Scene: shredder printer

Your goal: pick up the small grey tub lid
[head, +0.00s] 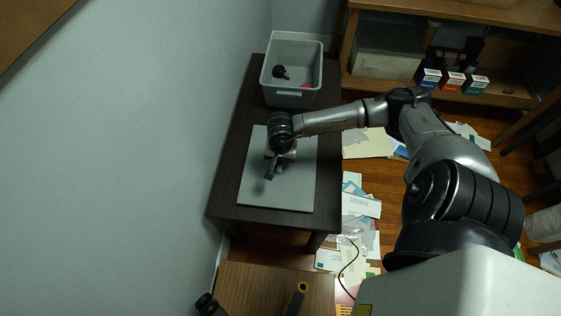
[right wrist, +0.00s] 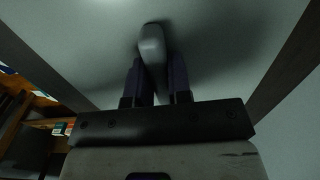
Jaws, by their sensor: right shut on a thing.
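The grey lid (head: 300,188) is a flat, pale grey panel, level over the dark table in the head view. My right gripper (head: 270,175) points down at its middle-left part. In the right wrist view my right gripper (right wrist: 153,75) is shut on a rounded grey handle (right wrist: 152,42) that stands out from the grey surface of the lid (right wrist: 225,55). I cannot tell whether the lid touches the table. My left gripper is not in view.
An open grey tub (head: 291,99) with a dark item and a red item inside stands at the table's (head: 228,190) far end. A wall borders the table on the left. Papers (head: 362,207) litter the floor on the right. A shelf (head: 440,12) with small boxes (head: 453,80) stands behind.

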